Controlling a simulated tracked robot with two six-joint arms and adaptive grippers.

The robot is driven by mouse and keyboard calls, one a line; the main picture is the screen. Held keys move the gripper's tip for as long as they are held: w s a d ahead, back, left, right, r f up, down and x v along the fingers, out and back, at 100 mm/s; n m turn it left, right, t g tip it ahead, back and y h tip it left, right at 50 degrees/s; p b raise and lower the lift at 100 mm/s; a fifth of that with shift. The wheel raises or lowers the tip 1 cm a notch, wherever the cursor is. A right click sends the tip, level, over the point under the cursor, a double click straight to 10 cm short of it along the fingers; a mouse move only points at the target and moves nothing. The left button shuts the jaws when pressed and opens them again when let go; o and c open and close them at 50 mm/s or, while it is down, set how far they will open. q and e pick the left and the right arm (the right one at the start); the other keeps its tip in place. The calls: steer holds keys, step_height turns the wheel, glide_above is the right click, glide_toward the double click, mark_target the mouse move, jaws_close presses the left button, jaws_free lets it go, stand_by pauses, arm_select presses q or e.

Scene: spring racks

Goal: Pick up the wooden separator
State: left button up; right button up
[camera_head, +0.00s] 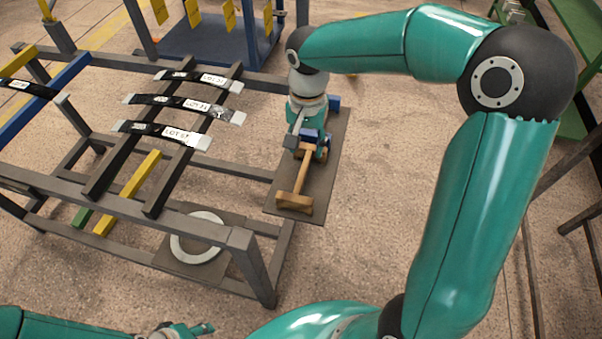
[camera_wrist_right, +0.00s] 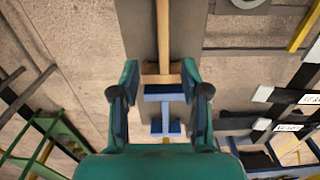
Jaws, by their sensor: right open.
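The wooden separator (camera_head: 303,180) is a tan bar with cross-pieces, lying on a dark board beside the grey rack. My right gripper (camera_head: 306,146) is over its far end, pointing down. My right gripper (camera_wrist_right: 160,92) is open there, with one finger on each side; contact cannot be told. My left gripper (camera_head: 196,329) is at the bottom edge, partly cut off, far from the separator.
The dark board (camera_head: 334,150) also carries a blue piece (camera_wrist_right: 164,110), close beyond the wooden one. Dark leaf springs with white labels (camera_head: 185,103) lie across the grey rack (camera_head: 240,240). A white ring (camera_head: 197,238) is below. Floor right of the board is clear.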

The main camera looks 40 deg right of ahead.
mark_target(303, 170)
step_height(303, 170, down, 5)
steer(key=shift+f, duration=0.1)
steer(key=shift+a+f, duration=0.2)
steer(key=shift+f, duration=1.15)
steer(key=shift+a+f, duration=0.2)
steer(key=shift+f, duration=1.15)
jaws_close()
